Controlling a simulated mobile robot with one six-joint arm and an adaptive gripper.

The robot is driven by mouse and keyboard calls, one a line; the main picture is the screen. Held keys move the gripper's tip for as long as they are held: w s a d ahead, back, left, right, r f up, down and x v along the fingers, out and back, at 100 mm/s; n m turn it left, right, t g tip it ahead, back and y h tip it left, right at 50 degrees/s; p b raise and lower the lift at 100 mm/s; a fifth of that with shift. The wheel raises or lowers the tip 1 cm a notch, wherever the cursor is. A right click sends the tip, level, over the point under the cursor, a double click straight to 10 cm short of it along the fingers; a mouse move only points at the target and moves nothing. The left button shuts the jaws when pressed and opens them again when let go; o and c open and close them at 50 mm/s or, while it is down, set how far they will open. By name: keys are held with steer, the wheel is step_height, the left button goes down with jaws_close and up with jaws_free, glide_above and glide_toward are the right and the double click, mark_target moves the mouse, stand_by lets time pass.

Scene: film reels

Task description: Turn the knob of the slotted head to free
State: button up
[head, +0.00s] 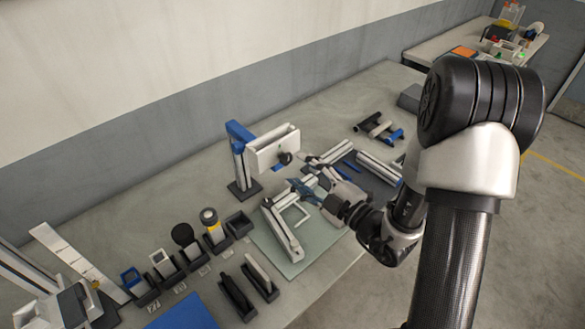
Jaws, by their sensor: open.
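The slotted head (268,152) is a pale box with a long opening along its top, held on a blue and grey post. Its dark round knob (285,158) is on the face toward my arm, with a small green mark beside it. My gripper (299,172) is open, with its fingers spread just right of and below the knob. It looks empty. At this distance I cannot tell whether a fingertip touches the knob, and I cannot read the knob's setting.
A pale frame (283,229) lies on a greenish mat (262,238) below the gripper. Several small holders (190,257) stand at the left front. Rails (379,167) and dark cylinders (376,126) lie to the right. The bench behind the head is clear.

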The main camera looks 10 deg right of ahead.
mark_target(288, 161)
steer(key=shift+x, duration=2.25)
steer(key=c, duration=1.1)
